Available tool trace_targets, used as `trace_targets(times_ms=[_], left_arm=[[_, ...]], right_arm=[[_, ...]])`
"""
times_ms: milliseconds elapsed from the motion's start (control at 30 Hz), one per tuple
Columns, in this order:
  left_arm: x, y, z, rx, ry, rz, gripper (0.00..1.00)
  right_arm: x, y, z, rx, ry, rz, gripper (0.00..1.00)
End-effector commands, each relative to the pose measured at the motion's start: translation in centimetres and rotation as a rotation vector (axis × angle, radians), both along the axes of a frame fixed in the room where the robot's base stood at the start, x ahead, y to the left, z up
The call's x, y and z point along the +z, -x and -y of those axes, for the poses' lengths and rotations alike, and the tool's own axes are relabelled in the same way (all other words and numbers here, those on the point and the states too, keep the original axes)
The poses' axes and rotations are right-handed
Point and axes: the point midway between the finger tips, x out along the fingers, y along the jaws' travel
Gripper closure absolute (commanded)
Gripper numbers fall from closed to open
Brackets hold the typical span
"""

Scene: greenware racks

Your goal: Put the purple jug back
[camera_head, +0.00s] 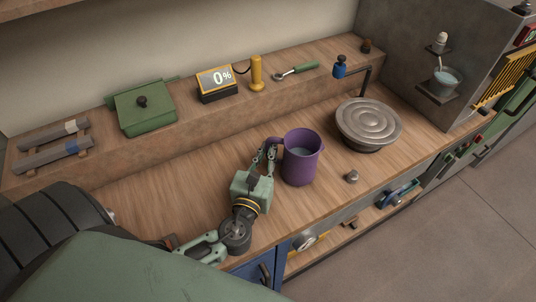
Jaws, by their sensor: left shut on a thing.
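The purple jug (301,164) is upright on or just above the wooden bench, near its middle; I cannot tell whether its base touches. Its inside looks greyish. Its handle (273,143) points left. My left gripper (270,152) is at the handle on the jug's left side and is shut on it; the fingers partly hide the handle. My right gripper is not in view.
A round grey wheel (369,120) stands right of the jug, with a small grey knob (351,177) in front. A raised back shelf holds a green lidded box (144,108), a display reading 0% (217,82) and a yellow handheld tool (256,73). Bare bench (150,200) lies left.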

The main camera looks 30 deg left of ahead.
Motion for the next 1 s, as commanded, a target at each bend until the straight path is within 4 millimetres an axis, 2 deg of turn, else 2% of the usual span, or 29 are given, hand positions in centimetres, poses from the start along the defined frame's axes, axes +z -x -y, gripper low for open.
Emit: trace_targets(times_ms=[100,467,500,700,1000], left_arm=[[-0.72,-0.07,0.00,0.000,0.000,0.005,1.00],[-1.10,-0.05,0.03,0.000,0.001,0.005,1.00],[-1.14,-0.01,0.03,0.000,0.000,0.002,0.86],[-1.12,-0.01,0.04,0.000,0.000,0.001,0.70],[-0.96,-0.01,0.04,0.000,0.000,0.002,0.70]], right_arm=[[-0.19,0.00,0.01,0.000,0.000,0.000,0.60],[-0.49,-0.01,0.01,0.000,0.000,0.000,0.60],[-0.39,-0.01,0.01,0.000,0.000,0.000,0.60],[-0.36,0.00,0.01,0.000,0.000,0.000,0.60],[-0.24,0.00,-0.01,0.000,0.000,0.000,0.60]])
